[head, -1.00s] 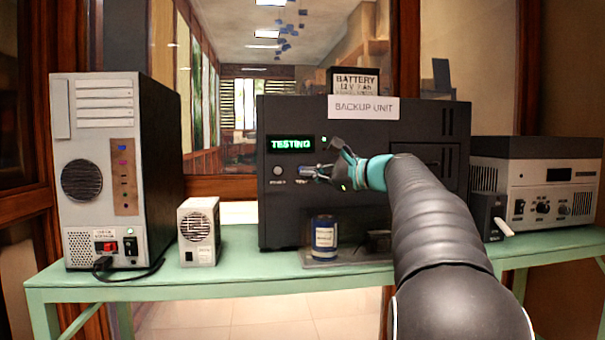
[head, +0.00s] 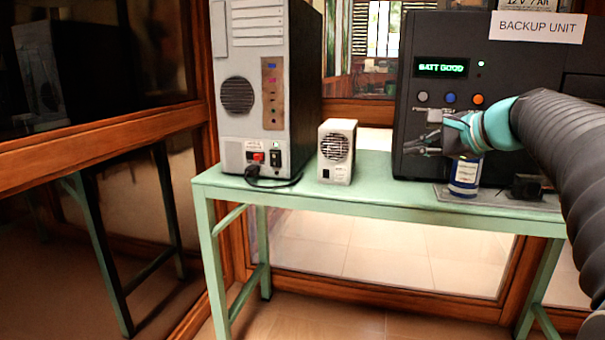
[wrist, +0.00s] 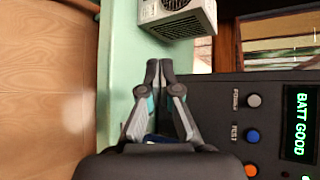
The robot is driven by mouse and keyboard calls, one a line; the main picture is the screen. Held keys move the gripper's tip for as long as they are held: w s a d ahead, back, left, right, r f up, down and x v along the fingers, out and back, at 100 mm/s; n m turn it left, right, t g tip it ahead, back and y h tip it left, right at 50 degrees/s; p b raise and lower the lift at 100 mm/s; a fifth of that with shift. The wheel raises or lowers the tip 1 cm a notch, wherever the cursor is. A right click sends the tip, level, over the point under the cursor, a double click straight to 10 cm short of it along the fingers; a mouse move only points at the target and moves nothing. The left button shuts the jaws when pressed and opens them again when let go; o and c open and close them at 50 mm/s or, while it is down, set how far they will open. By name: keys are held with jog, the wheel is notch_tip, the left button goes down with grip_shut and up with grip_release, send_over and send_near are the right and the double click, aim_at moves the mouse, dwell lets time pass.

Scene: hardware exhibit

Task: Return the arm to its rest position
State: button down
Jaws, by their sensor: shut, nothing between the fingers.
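My gripper (head: 418,147) is in front of the lower left of the black backup unit (head: 450,30), below its row of buttons. In the wrist view my gripper (wrist: 160,66) has its fingertips together with nothing between them. The backup unit also fills the right of the wrist view (wrist: 222,140). Its green display (head: 442,67) reads "BATT GOOD". The grey button (head: 422,97), blue button (head: 449,98) and orange button (head: 477,99) are uncovered. My arm runs in from the right edge and hides part of the unit.
The green table (head: 380,199) bears a computer tower (head: 255,55), a small fan box (head: 337,150) and a blue-and-white can (head: 464,178) just below my gripper. A dark small block (head: 525,187) lies right of the can. Wood-framed glass stands left and behind.

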jog(key=s+a+f+n+g+h, duration=0.2)
jog(key=s+f+n, duration=0.6)
jog(key=s+f, duration=0.5)
jog(key=s+a+f+n+g+h, duration=0.3)
jog(key=s+f+n, duration=0.4)
jog(key=s+f, duration=0.6)
jog(key=s+a+h, duration=0.1)
jog(key=s+a, duration=0.1)
jog(key=s, duration=0.1)
jog(key=shift+s+a+f+n+h, duration=0.15)
jog(key=shift+a+f+n+h, duration=0.2)
jog(key=shift+a+n+h, duration=0.05)
